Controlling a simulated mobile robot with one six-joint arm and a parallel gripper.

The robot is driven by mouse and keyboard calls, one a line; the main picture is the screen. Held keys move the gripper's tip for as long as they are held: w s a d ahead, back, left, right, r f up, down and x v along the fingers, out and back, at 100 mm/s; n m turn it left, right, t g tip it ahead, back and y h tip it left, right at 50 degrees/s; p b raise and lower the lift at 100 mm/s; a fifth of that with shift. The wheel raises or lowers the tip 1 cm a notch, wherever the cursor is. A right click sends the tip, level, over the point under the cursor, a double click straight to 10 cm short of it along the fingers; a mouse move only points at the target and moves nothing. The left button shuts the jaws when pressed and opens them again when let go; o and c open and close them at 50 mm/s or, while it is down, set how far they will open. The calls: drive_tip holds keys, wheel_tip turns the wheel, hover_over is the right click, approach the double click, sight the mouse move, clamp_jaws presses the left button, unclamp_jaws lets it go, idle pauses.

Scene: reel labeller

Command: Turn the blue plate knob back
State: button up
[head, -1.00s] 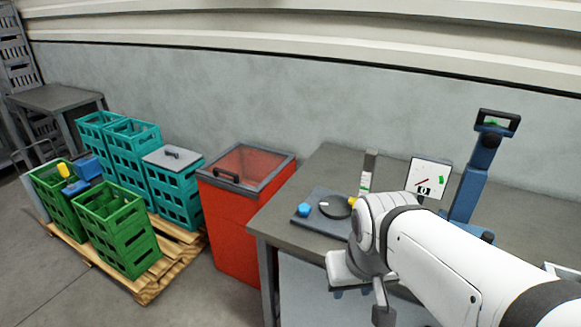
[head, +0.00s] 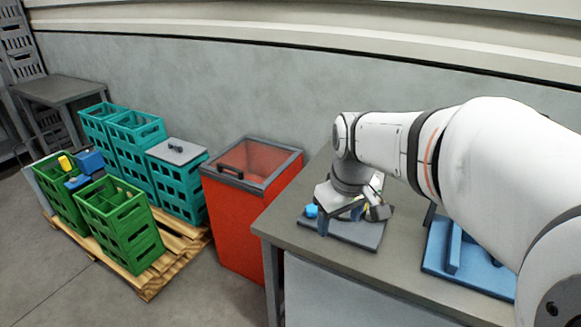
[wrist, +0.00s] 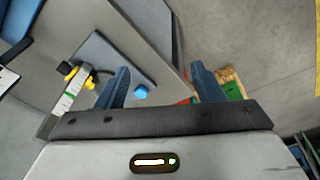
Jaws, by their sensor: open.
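The blue knob (head: 311,211) sits at the left end of the dark grey plate (head: 365,238) on the table. In the wrist view the knob (wrist: 141,92) shows between my two blue fingers, nearer the left one, with the plate (wrist: 98,52) behind it. My gripper (head: 340,219) is open and empty, pointing down over the plate, just right of the knob in the head view. I cannot tell its exact height above the knob. It also shows in the wrist view (wrist: 162,82). My wrist hides much of the plate in the head view.
A yellow knob (wrist: 90,84) and a pale strip with green marks (wrist: 66,100) stand by the plate. A red bin (head: 235,225) stands left of the table (head: 290,222). A blue stand (head: 470,262) is at right. Crates on a pallet are far left.

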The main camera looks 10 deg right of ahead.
drive_tip(key=w+f+n+g, duration=0.1)
drive_tip(key=w+f+n, duration=0.15)
drive_tip(key=w, duration=0.55)
drive_tip(key=w+f+n, duration=0.1)
drive_tip(key=w+n, duration=0.2)
drive_tip(key=w, duration=0.5)
drive_tip(key=n+g+b, duration=0.1)
drive_tip(key=n, duration=0.4)
approach(312, 207)
drive_tip(key=shift+s+f, duration=0.1)
drive_tip(key=shift+s, duration=0.15)
drive_tip(key=shift+w+f, duration=0.25)
drive_tip(key=shift+f, duration=0.4)
wheel_tip(312, 207, down, 7)
drive_tip(key=shift+f+p, duration=0.1)
drive_tip(key=shift+p, duration=0.2)
